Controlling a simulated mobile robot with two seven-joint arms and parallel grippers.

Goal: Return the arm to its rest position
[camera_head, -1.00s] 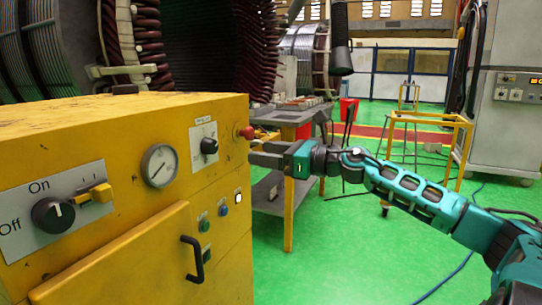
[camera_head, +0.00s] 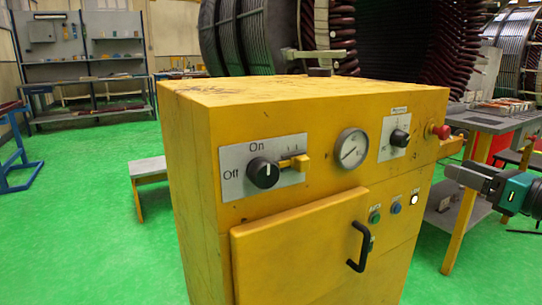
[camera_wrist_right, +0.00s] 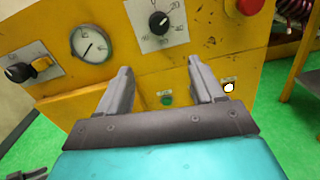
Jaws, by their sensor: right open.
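My right gripper (camera_head: 464,176) comes in at the right edge of the head view, beside the right end of the yellow cabinet (camera_head: 290,205). In the right wrist view its two grey fingers (camera_wrist_right: 158,88) stand apart with nothing between them. They point at the cabinet's front panel and look clear of it. Most of my right arm is outside the head view. My left gripper is not in view.
The cabinet carries an On/Off knob (camera_head: 263,172), a round gauge (camera_head: 352,148), a smaller dial (camera_head: 399,138), a red button (camera_head: 441,131) and a black door handle (camera_head: 359,247). A grey-topped table (camera_head: 490,122) stands behind my right gripper. Green floor is open at left.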

